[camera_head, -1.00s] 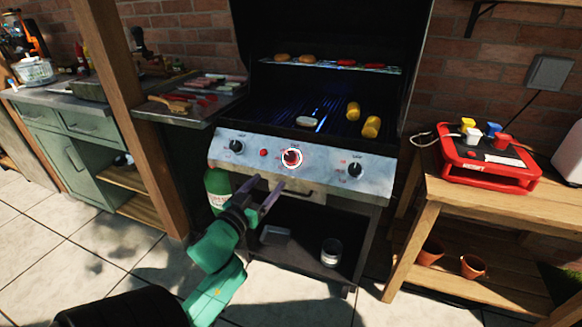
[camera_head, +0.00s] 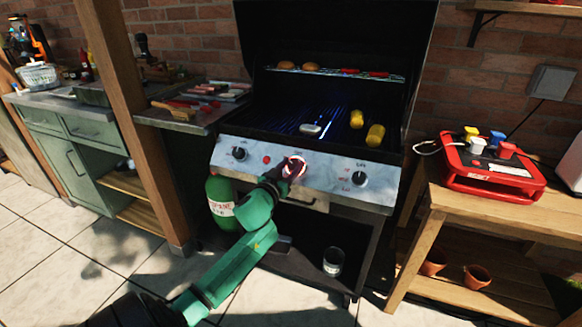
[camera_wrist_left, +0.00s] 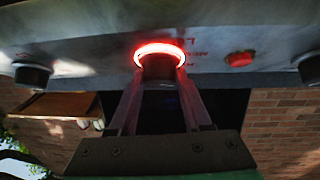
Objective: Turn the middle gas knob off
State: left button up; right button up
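The middle gas knob (camera_wrist_left: 160,68) is a dark knob inside a glowing red ring, at the centre of the grill's silver control panel (camera_head: 320,180). In the head view my left gripper (camera_head: 290,170) is at this knob and covers most of it. In the left wrist view the two fingers of my left gripper (camera_wrist_left: 160,90) lie along both sides of the knob and appear shut on it. The knob's turning mark is hidden. The left knob (camera_head: 239,154) and right knob (camera_head: 360,179) are free. My right gripper is not in view.
A small red button (camera_head: 267,160) sits between the left and middle knobs. The open grill (camera_head: 330,115) holds food. A green gas bottle (camera_head: 221,200) stands below left, and a glass jar (camera_head: 333,261) on the lower shelf. A wooden table (camera_head: 500,205) with a red device (camera_head: 490,165) stands right.

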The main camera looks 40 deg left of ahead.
pick_arm(q)
grip_shut()
jog(key=shift+r+m+h+p, duration=0.25)
jog(key=shift+m+h+p, duration=0.8)
jog(key=shift+p, duration=0.2)
jog(key=m+h+p, duration=0.2)
jog(key=m, duration=0.1)
jog(key=shift+a+m+p, duration=0.2)
jog(key=shift+m+p, duration=0.05)
jog(key=shift+p, duration=0.1)
jog(key=shift+m+g+h+p, duration=0.3)
jog(key=shift+m+h+p, duration=0.35)
jog(key=shift+m+h, duration=0.5)
jog(key=shift+a+m+h, duration=0.1)
jog(key=shift+m+h, duration=0.2)
jog(key=shift+m, duration=0.35)
jog(key=shift+a+f+m+g+h, duration=0.1)
jog(key=shift+m+g+h, duration=0.5)
jog(key=shift+m, duration=0.5)
jog(key=shift+w+m+g+h+b, duration=0.1)
jog(key=shift+m+g+h+b, duration=1)
jog(key=shift+m, duration=0.9)
jog(key=o, duration=0.7)
grip_release()
jog(key=shift+c, duration=0.2)
